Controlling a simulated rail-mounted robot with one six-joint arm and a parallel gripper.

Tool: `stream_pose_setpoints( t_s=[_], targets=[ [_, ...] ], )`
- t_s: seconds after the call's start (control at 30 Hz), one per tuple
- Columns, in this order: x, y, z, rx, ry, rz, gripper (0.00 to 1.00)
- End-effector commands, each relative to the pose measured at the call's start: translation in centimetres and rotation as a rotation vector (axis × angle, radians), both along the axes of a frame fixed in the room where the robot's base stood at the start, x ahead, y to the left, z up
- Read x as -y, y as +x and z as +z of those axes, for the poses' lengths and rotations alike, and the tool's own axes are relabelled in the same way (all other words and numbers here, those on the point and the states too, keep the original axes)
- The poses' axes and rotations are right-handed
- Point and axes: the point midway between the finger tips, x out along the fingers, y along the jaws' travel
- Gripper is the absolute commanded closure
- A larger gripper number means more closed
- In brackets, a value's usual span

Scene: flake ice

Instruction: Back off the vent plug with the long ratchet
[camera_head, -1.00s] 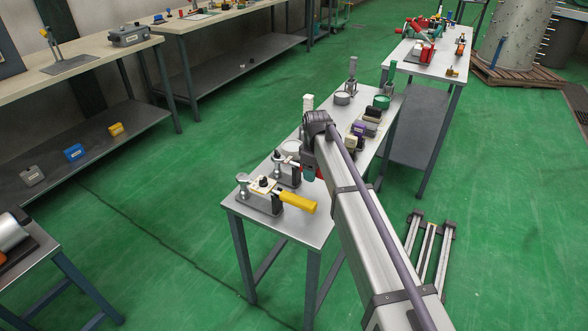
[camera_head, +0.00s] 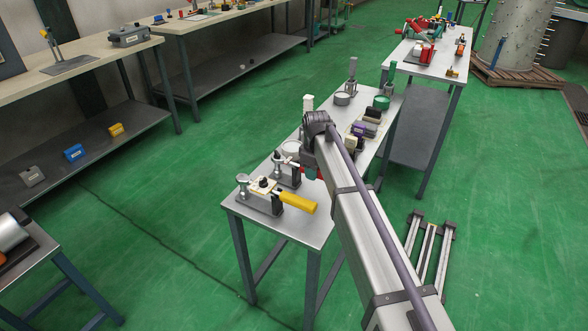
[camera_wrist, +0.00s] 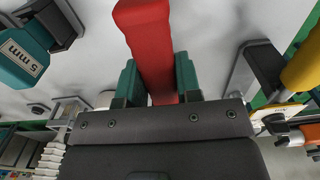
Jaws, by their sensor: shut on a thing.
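My gripper (camera_wrist: 160,85) shows in the wrist view as two green fingers closed on a red bar-shaped handle (camera_wrist: 150,45). In the head view my arm mostly hides the gripper, which is over the near part of the narrow bench. Left of it are a grey fixture with a yellow handle (camera_head: 297,203) and a second grey fixture (camera_head: 285,178) behind. I cannot make out the vent plug.
The narrow bench (camera_head: 290,226) carries several more items farther back, including a green round part (camera_head: 381,103). In the wrist view, a teal block marked "5 mm" (camera_wrist: 22,58) is at upper left and a yellow handle (camera_wrist: 303,68) at right. Green floor (camera_head: 180,220) lies open to the left.

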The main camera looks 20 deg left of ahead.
Motion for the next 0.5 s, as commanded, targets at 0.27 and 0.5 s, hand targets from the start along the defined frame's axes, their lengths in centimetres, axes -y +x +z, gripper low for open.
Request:
stream_pose_setpoints(
  t_s=[0.27,0.5],
  targets=[
    [-0.01,0.01,0.20,0.000,0.000,0.000,1.00],
    [0.00,0.00,0.88,0.000,0.000,0.000,1.00]
  ],
)
